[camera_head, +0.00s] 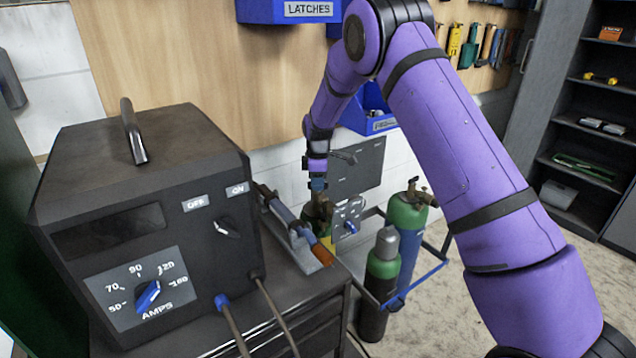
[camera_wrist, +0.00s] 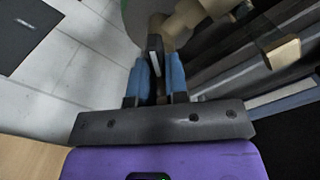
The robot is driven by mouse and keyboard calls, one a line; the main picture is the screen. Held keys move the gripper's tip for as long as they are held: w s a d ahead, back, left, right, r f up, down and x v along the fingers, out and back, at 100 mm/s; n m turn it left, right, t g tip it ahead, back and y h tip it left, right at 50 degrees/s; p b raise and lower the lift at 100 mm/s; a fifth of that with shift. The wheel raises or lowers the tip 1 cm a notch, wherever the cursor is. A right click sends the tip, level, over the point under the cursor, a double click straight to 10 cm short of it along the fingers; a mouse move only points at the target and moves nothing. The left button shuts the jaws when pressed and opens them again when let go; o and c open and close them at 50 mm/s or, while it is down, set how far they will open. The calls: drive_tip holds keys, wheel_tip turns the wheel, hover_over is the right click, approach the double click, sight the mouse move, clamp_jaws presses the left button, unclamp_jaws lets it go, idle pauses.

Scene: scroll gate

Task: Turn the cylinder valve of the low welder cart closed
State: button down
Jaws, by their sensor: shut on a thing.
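In the wrist view, the blue fingers of my gripper (camera_wrist: 158,70) are shut on a narrow dark valve handle (camera_wrist: 155,50). The brass valve body (camera_wrist: 195,15) and part of the green cylinder (camera_wrist: 140,14) show beyond it. My fingers and the bench hide part of the valve and cylinder. The handle's turn position cannot be told. The cart under this cylinder is mostly hidden.
A dark welder (camera_head: 150,200) stands on the bench at the left. A clamp-like tool (camera_head: 300,235) with an orange end lies beside it. To the right stand a green-and-blue cylinder (camera_head: 408,230) and a green-and-black one (camera_head: 380,270) by a blue rail (camera_head: 425,275). Blue bins (camera_head: 375,110) hang behind.

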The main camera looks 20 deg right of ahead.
drive_tip(key=m, duration=1)
drive_tip(key=shift+m, duration=0.3)
drive_tip(key=m, duration=0.3)
drive_tip(key=shift+m, duration=0.3)
drive_tip(key=m, duration=0.3)
drive_tip(key=shift+m, duration=0.3)
drive_tip(key=m, duration=0.3)
drive_tip(key=shift+m, duration=0.4)
drive_tip(key=m, duration=0.3)
drive_tip(key=shift+m, duration=2.1)
